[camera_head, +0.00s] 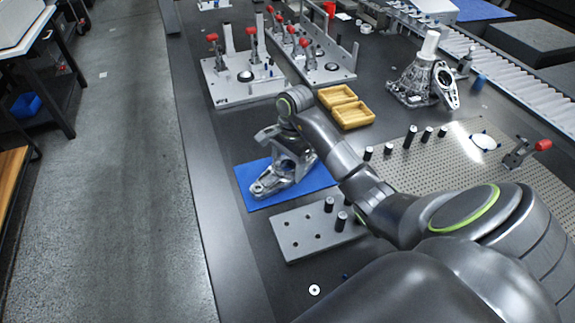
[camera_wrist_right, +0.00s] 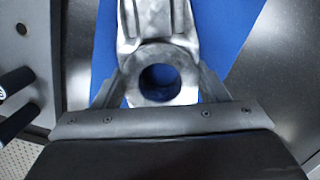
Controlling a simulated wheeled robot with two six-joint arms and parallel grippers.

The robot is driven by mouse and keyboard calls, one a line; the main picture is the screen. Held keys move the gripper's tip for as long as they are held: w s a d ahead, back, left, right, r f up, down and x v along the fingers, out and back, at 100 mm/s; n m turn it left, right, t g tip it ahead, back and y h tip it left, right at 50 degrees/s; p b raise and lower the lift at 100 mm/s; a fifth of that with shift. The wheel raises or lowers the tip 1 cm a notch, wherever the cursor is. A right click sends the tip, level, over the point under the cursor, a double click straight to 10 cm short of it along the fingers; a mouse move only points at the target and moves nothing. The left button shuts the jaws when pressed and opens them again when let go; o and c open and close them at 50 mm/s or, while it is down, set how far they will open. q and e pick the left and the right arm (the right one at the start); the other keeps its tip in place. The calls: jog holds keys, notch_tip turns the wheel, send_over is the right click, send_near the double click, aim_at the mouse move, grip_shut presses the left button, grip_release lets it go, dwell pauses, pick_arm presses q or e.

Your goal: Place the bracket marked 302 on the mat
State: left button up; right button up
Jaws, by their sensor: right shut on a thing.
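A silver metal bracket (camera_head: 274,178) is at the blue mat (camera_head: 321,180) in the head view. I cannot tell whether it rests on the mat or hangs just above it. My right gripper (camera_head: 291,140) reaches it from above. In the right wrist view the gripper (camera_wrist_right: 160,95) is shut on the bracket's ringed end (camera_wrist_right: 160,55), with a finger on each side. The blue mat (camera_wrist_right: 222,35) lies beneath the bracket there. No number on the bracket can be read. My left gripper is not in view.
A grey plate (camera_head: 300,246) with holes and black pegs lies just in front of the mat. Yellow trays (camera_head: 352,115) and a fixture plate (camera_head: 232,92) with red-handled clamps stand behind. A second metal casting (camera_head: 425,82) stands at the back right. A perforated plate (camera_head: 470,150) lies right.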

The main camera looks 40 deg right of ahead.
jog(key=o, duration=0.9)
jog(key=shift+f, duration=0.15)
jog(key=o, duration=0.5)
jog(key=shift+c, duration=0.2)
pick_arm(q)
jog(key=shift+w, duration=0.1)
pick_arm(e)
jog(key=shift+r, duration=0.2)
jog(key=shift+r+p, duration=0.25)
jog(key=shift+p, duration=0.1)
notch_tip(320, 180, up, 3)
jog(key=p, duration=0.3)
jog(key=shift+d+r, duration=0.1)
jog(key=shift+d, duration=0.05)
pick_arm(q)
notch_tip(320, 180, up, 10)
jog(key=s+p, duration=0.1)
jog(key=p, duration=0.6)
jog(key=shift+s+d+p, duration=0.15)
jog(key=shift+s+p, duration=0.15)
pick_arm(e)
notch_tip(320, 180, up, 8)
jog(key=d, duration=0.1)
jog(key=shift+r, duration=0.15)
jog(key=shift+w, duration=0.1)
